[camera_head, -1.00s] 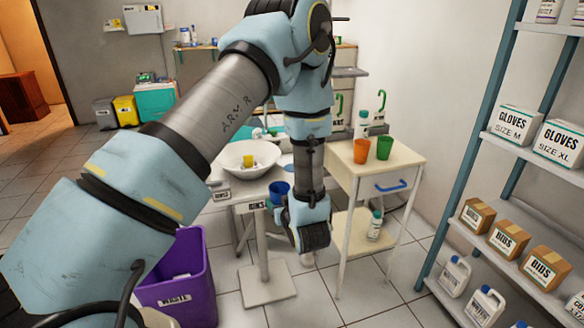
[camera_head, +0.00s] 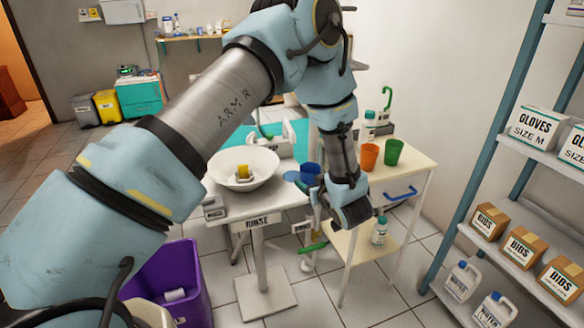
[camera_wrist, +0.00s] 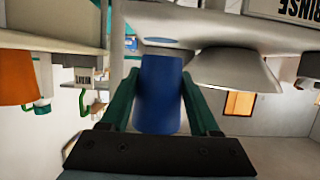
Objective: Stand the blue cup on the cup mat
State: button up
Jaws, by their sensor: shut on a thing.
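My gripper (camera_wrist: 160,78) is shut on the blue cup (camera_wrist: 160,105), with a green finger on each side of it. In the head view the blue cup (camera_head: 310,173) looks about upright at the right edge of the rinse table, partly hidden by my gripper (camera_head: 318,190). The cup mat (camera_head: 291,177) is a flat blue disc just left of the cup on that table. In the upside-down wrist view the cup mat (camera_wrist: 170,41) shows beyond the cup's base. I cannot tell whether the cup touches anything below.
A white basin (camera_head: 243,180) holding a yellow cup (camera_head: 243,172) stands left of the mat. An orange cup (camera_head: 369,156) and a green cup (camera_head: 393,152) stand on the side cart (camera_head: 405,172) at right. A purple waste bin (camera_head: 185,262) is on the floor; shelves are far right.

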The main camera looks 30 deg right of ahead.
jog(key=p, duration=0.3)
send_over(293, 177)
jog(key=s, duration=0.1)
jog(key=shift+s+r, duration=0.1)
jog(key=shift+s, duration=0.1)
jog(key=shift+x, duration=0.9)
jog(key=shift+f+p, duration=0.6)
jog(key=shift+f, duration=0.95)
jog(key=shift+f, duration=0.2)
jog(key=o, duration=1.4)
jog(key=shift+o, duration=0.2)
